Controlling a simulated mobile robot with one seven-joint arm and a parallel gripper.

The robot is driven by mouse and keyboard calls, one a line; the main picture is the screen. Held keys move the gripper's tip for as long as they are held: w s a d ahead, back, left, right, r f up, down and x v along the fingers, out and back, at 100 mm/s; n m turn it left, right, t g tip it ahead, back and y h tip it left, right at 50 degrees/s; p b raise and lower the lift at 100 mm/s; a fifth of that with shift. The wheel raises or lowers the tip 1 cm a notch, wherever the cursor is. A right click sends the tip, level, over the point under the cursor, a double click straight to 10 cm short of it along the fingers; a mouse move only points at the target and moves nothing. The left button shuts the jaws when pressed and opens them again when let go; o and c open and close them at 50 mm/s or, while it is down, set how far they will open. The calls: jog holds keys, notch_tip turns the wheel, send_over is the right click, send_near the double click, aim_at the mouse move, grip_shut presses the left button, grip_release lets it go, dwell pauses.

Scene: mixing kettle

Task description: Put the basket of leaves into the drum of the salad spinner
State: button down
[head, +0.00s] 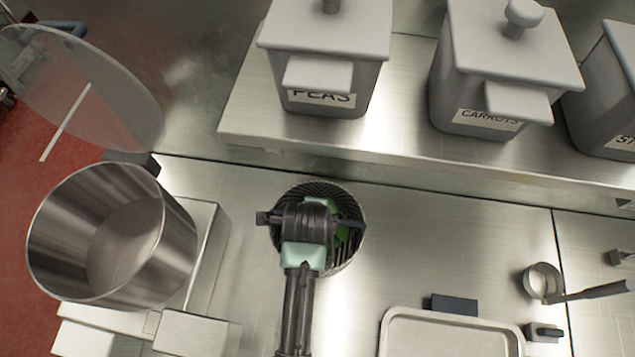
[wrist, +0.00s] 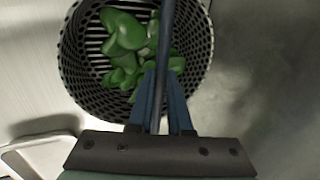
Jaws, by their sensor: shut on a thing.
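The basket of leaves is a dark mesh basket (head: 302,188) at the middle of the counter in the head view. Green leaves (wrist: 124,38) lie inside it; in the wrist view the basket (wrist: 80,72) fills the upper left. My gripper (head: 310,222) is above the basket and shut on its dark handle bar (wrist: 168,40), the fingers (wrist: 160,100) on either side of it. I cannot tell whether the basket touches the counter. The salad spinner's steel drum (head: 110,235) stands open at the left, its inside empty. Its clear lid (head: 85,85) is raised behind it.
A raised shelf behind holds lidded grey canisters labelled PEAS (head: 325,60) and CARROTS (head: 500,75). A metal tray (head: 450,318) lies front right, with a small ladle (head: 545,283) beyond it. The spinner's boxy base (head: 203,250) lies between drum and basket.

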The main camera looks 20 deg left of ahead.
jog(key=shift+r, duration=0.1)
notch_tip(320, 180, up, 5)
jog(key=p, duration=0.5)
dwell(0.6)
